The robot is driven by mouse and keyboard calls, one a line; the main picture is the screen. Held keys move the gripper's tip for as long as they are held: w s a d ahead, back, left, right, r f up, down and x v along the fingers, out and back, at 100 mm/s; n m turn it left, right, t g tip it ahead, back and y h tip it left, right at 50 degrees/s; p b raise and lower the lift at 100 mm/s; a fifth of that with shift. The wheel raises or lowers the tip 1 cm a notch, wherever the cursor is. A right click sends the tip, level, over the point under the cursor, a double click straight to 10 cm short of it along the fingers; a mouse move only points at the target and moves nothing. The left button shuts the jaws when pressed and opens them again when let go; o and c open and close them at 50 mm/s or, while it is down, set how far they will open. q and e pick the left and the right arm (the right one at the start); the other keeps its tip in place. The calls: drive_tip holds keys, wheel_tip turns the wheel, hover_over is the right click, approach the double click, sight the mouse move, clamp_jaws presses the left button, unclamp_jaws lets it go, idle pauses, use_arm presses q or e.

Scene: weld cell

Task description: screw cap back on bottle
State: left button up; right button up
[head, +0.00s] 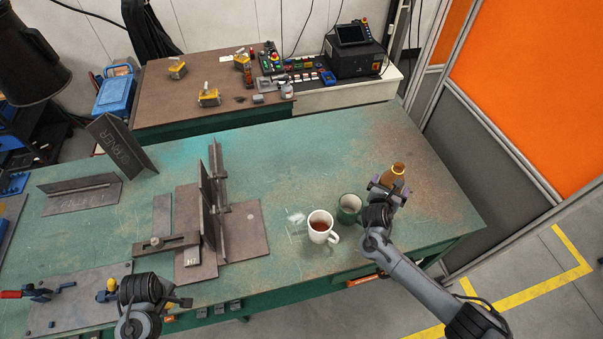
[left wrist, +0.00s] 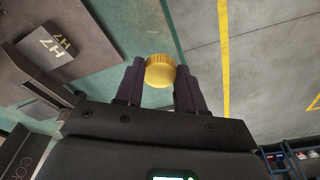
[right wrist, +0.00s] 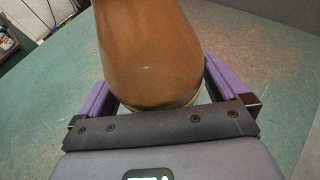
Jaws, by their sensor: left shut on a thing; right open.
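The amber bottle (head: 393,174) stands upright on the green table near its right end. It also shows large in the right wrist view (right wrist: 150,55). My right gripper (head: 388,190) is around the bottle's lower body, with its purple fingers on either side. The jaws are open. My left gripper (head: 184,302) is low in the head view, over the table's front edge. In the left wrist view its fingers are shut on a yellow ribbed cap (left wrist: 160,71). I cannot make out the cap for sure in the head view.
A white mug (head: 320,228) with brown liquid and a green mug (head: 349,209) stand left of my right gripper. Steel plates and an upright welded piece (head: 216,195) stand mid-table. A brown bench (head: 200,95) lies behind. The table behind the mugs is clear.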

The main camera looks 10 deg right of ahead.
sight(391, 183)
drive_tip(key=shift+c, duration=0.2)
drive_tip(key=c, duration=1.2)
use_arm(q)
drive_tip(key=shift+r, duration=0.1)
use_arm(e)
drive_tip(key=shift+r, duration=0.3)
